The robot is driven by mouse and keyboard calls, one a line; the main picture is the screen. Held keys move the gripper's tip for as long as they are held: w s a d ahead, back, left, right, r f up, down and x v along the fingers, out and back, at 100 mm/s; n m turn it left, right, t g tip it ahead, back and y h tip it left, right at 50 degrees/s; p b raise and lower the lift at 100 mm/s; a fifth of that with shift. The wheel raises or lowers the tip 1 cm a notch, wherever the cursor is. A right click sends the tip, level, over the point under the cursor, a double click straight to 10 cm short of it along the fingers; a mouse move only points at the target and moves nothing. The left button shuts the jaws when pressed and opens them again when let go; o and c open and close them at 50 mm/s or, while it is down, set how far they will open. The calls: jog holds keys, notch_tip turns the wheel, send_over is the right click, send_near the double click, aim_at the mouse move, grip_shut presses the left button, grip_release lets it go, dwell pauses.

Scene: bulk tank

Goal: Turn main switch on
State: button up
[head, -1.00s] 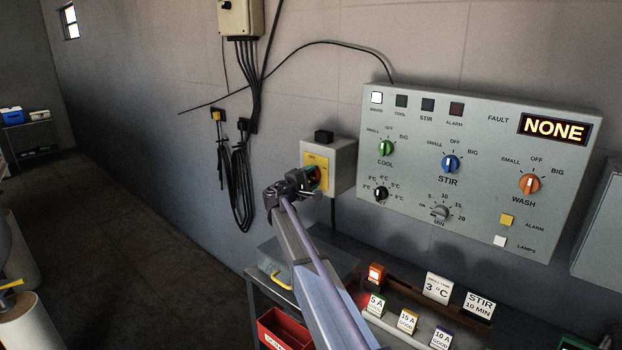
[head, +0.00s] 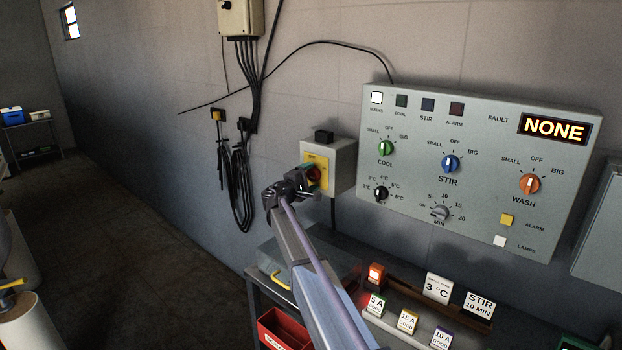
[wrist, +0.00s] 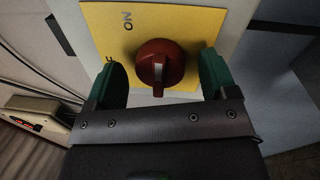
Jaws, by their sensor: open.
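The main switch is a red rotary knob (head: 314,175) on a yellow plate (head: 317,160), on the front of a grey wall box (head: 342,158). In the wrist view the red knob (wrist: 160,64) shows a pale pointer line lying upright in the picture. The yellow plate carries "ON" (wrist: 128,20) near the top and a partly hidden label at left. My gripper (head: 298,184) is in front of the box, just lower left of the knob. In the wrist view its two green fingertips (wrist: 162,75) are spread either side of the knob, with gaps showing on both sides.
The control panel (head: 480,165) with "NONE" on its display is right of the box. Black cables (head: 240,165) hang on the wall at left.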

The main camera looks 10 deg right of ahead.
jog(key=r+v, duration=0.1)
jog(key=v, duration=0.9)
jog(key=shift+s+f+b, duration=0.15)
jog(key=shift+f+b, duration=0.25)
jog(key=shift+f, duration=0.1)
jog(key=shift+a, duration=0.1)
jog(key=s+d+f+m+g+y+p, duration=0.1)
jog(key=s+d+f+m+g+y, duration=0.1)
jog(key=s, duration=0.4)
jog(key=s+d+f+m+g+y, duration=0.2)
jog(key=s+f+g, duration=0.1)
jog(key=s, duration=0.4)
jog(key=s+d+f+m+g+y+p, duration=0.1)
jog(key=s+f+m+g, duration=0.1)
jog(key=s+f, duration=0.3)
jog(key=shift+s+d+g+y+p, duration=0.2)
jog(key=shift+s+g, duration=0.05)
jog(key=shift+s, duration=0.25)
jog(key=shift+s+d+g+y+p, duration=0.15)
jog(key=shift+s+d+g+y, duration=0.1)
jog(key=shift+s, duration=0.2)
jog(key=s+d+r+m+g+y+p, duration=0.1)
jog(key=s+m+g+y+p, duration=0.3)
jog(key=s, duration=2.2)
jog(key=d+y+p, duration=0.1)
jog(key=y+p, duration=0.2)
jog(key=y, duration=0.1)
jog(key=shift+s+r+y, duration=0.2)
jog(key=shift+y, duration=0.15)
